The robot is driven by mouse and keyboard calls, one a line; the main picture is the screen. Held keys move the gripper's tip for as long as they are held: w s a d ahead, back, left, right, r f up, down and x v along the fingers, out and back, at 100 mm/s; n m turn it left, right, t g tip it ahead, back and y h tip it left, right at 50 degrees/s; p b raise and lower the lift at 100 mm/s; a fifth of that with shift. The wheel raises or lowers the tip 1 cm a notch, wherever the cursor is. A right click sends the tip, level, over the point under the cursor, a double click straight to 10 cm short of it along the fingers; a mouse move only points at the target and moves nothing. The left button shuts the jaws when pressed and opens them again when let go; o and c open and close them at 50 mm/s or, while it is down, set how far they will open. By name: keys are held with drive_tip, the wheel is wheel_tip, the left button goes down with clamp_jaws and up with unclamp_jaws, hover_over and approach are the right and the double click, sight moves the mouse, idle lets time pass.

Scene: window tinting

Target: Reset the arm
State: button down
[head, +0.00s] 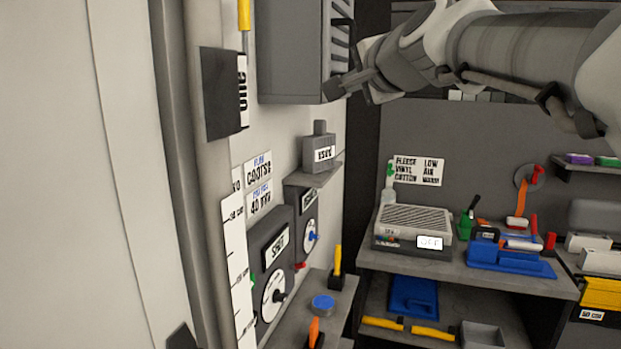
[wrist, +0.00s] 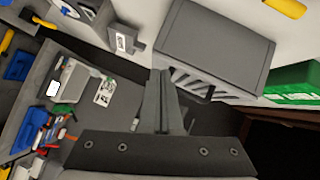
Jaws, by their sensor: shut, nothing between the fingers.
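My arm reaches in from the upper right in the head view. My gripper (head: 338,88) is at its end, beside the lower right edge of a grey wall cabinet (head: 290,50). In the wrist view my gripper (wrist: 160,75) points forward with its fingers together and nothing between them. The cabinet (wrist: 215,45) fills the upper middle there, with its slotted side close to the fingers. I cannot tell whether the fingers touch it.
A small grey box (head: 320,152) sits on a wall shelf below the cabinet. A grey vented machine (head: 412,228) and blue tool holder (head: 510,258) stand on the back bench. Dial boxes (head: 272,262) line the left wall. A green box (wrist: 292,85) is right of the cabinet.

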drive_tip(key=s+d+f+n+g+h, duration=0.1)
drive_tip(key=s+d+f+n+g, duration=0.1)
drive_tip(key=s+f, duration=0.7)
drive_tip(key=s+d+f+n+g+h, duration=0.2)
drive_tip(key=s+d+f+n+g, duration=0.1)
drive_tip(key=s+f, duration=0.6)
drive_tip(key=s+d+f+n+g+h, duration=0.1)
drive_tip(key=s+d+f+n+g, duration=0.2)
drive_tip(key=f, duration=1.2)
drive_tip(key=s+n+g, duration=0.1)
drive_tip(key=s+n, duration=0.2)
drive_tip(key=s, duration=0.3)
drive_tip(key=shift+s+f+n+g, duration=0.25)
drive_tip(key=shift+s+n+g, duration=0.05)
